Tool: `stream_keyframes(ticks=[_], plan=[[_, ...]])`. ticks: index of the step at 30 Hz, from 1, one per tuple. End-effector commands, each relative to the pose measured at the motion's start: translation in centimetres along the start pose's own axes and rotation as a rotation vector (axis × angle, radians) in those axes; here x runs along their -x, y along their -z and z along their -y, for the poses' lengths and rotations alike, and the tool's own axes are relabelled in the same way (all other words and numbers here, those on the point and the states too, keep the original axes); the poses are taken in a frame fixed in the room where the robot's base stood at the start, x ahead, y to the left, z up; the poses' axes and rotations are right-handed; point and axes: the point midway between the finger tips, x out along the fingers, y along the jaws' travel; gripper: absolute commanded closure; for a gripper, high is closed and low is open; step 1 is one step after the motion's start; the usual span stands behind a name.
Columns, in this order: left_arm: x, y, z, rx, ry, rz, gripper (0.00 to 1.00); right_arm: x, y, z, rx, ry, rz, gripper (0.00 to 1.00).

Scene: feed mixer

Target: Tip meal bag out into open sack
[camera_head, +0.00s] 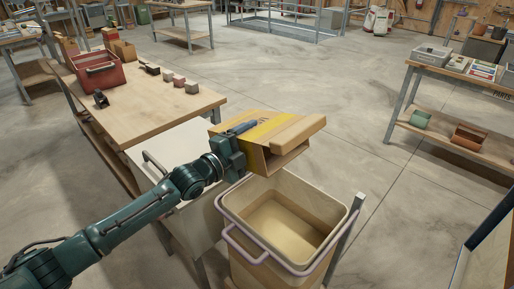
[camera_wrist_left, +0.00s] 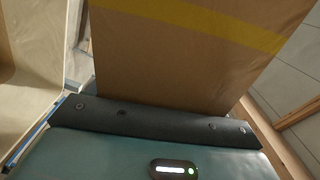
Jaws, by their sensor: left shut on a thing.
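The meal bag (camera_head: 262,130) is a brown, box-shaped paper bag with a yellow band. My left gripper (camera_head: 237,140) is shut on its left side and holds it in the air, lying roughly on its side. Its folded, open-looking end points right, over the far side of the open sack. The open sack (camera_head: 252,268) is a cream, bin-like container with a wide mouth and pinkish handles, below the bag. Its inside looks tan; I cannot tell if meal lies in it. In the left wrist view the bag (camera_wrist_left: 190,70) rises beyond the dark gripper edge (camera_wrist_left: 165,122). My right gripper is not in view.
A wooden table (camera_head: 140,100) at left holds a red crate (camera_head: 98,75) and several small blocks. A pale cabinet-like surface (camera_head: 165,150) stands left of the sack. A grey post (camera_head: 345,240) rises at the sack's right. A shelf table (camera_head: 455,75) stands far right; floor between is clear.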

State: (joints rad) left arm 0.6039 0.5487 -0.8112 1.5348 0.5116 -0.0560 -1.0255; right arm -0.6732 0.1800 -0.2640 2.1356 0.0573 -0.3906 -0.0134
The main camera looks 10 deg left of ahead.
Motion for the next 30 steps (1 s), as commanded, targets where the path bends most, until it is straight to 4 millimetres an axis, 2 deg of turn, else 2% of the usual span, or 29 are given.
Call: stream_keyframes(ticks=[4,14,21,23,30], plan=[[0.0,-0.4,0.0,0.165,0.000,0.001,0.80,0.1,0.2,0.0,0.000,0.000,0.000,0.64],[0.0,-0.3,0.0,0.224,0.000,0.000,0.80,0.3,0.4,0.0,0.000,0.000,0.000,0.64],[0.0,0.8,-0.6,0.613,-0.002,0.000,0.80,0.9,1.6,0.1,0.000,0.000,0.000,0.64],[0.0,0.9,-0.7,0.668,-0.002,0.001,0.80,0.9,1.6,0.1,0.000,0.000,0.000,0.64],[0.0,0.8,-0.8,0.689,-0.002,0.001,0.80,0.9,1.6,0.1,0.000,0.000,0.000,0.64]])
